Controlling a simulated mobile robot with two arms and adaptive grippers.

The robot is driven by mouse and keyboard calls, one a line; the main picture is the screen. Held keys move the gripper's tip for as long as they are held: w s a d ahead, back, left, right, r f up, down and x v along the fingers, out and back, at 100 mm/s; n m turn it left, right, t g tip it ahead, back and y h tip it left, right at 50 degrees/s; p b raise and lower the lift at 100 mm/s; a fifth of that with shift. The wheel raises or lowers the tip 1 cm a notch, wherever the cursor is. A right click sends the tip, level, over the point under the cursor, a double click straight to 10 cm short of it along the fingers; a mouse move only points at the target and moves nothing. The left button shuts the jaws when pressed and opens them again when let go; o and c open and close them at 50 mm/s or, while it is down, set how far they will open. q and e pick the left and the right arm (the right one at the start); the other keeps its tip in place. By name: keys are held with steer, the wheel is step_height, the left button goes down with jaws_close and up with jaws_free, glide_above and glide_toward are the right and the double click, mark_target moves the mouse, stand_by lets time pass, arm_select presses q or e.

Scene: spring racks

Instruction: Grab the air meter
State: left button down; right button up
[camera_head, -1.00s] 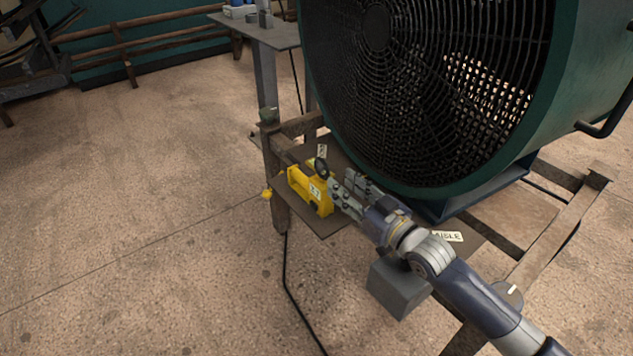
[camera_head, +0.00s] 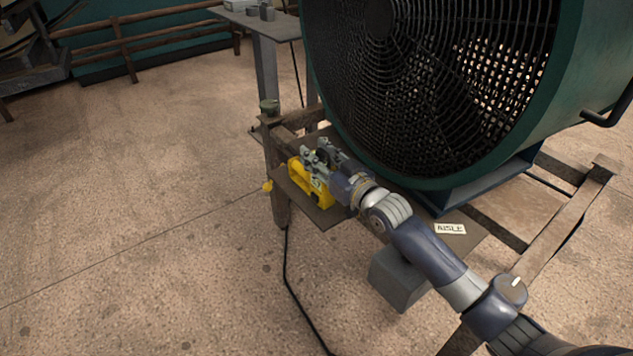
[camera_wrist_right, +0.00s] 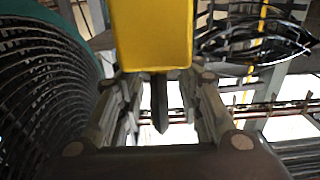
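The air meter appears to be the yellow device (camera_head: 297,174) on the small dark shelf (camera_head: 320,218) in front of the big fan. My right gripper (camera_head: 316,158) is at its upper part and covers much of it in the head view. In the right wrist view, the yellow body (camera_wrist_right: 153,35) fills the top middle, with a dark pointed part (camera_wrist_right: 160,103) below it between my right fingers (camera_wrist_right: 160,100). The fingers stand apart, with gaps beside the dark part. My left gripper is not in view.
The large green fan (camera_head: 430,90) stands close behind and right of the shelf, and its grille also shows at left in the wrist view (camera_wrist_right: 40,90). An "AISLE" label (camera_head: 451,229) lies on the board. A black cable (camera_head: 287,275) hangs down. The floor at left is clear.

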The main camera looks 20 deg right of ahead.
steer(key=shift+w, duration=0.1)
jaws_close()
steer(key=shift+r, duration=0.25)
